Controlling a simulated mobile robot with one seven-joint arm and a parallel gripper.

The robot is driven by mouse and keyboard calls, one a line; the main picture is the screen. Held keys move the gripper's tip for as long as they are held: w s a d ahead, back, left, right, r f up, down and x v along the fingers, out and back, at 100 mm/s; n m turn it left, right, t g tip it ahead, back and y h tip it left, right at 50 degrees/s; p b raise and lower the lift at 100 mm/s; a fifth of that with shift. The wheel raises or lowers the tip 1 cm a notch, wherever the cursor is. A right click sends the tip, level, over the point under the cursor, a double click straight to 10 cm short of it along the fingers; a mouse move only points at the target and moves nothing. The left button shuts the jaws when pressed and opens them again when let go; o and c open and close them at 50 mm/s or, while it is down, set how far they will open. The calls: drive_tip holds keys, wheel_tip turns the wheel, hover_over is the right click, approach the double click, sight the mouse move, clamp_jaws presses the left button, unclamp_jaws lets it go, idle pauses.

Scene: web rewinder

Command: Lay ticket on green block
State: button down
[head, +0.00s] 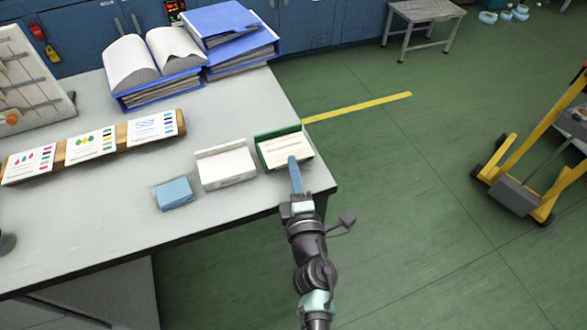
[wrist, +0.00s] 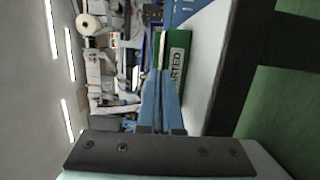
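The green block (head: 262,138) stands near the right end of the table. In the wrist view its green front (wrist: 178,42) shows lettering ending in "ARTED". The cream ticket (head: 283,150), with printed lines, lies flat over the block's top. In the wrist view the ticket (wrist: 163,52) is a thin pale edge along the block's top; I cannot tell whether it rests fully there. My gripper (head: 293,160) reaches in from the front, its blue fingers close together at the ticket's near edge. The fingers (wrist: 160,78) appear shut on the ticket.
A white block (head: 226,166) stands just left of the green one, and a blue card stack (head: 174,194) lies further left. A rack with printed cards (head: 92,146) and blue binders (head: 232,35) are behind. The table (head: 110,222) is clear in front.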

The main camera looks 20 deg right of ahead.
drive_tip(key=shift+f, duration=0.25)
drive_tip(key=c, duration=1.1)
unclamp_jaws()
drive_tip(key=shift+r, duration=0.1)
drive_tip(key=shift+r, duration=0.1)
drive_tip(key=shift+r, duration=0.15)
drive_tip(key=s, duration=0.4)
drive_tip(key=s+a, duration=0.1)
drive_tip(key=s, duration=0.3)
drive_tip(key=s+a, duration=0.1)
drive_tip(key=s, duration=0.2)
drive_tip(key=shift+s, duration=0.4)
